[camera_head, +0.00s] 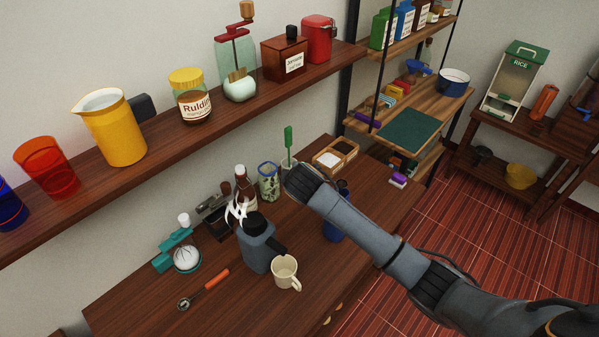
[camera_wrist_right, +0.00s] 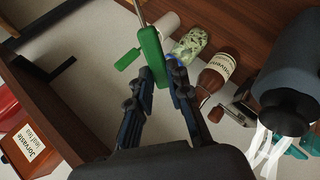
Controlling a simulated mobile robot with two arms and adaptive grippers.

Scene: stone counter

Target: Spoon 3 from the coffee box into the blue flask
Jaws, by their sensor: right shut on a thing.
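My right gripper (camera_wrist_right: 172,72) is shut on a green-handled utensil (camera_wrist_right: 150,42) with a thin metal shaft; its far end is out of the wrist view. In the head view my right gripper (camera_head: 296,180) is above the counter and seen from behind, so its fingers are hidden. A dark blue vessel (camera_head: 333,229) stands on the counter, partly hidden by my arm. A grey-blue jug (camera_head: 257,245) with a black top stands further left. An open wooden box (camera_head: 335,155) has a white-filled and a brown-filled compartment. My left gripper is not in view.
A cream mug (camera_head: 285,272), a brown bottle (camera_head: 243,185), a patterned glass (camera_head: 268,182) and an orange-handled tool (camera_head: 205,288) are on the counter.

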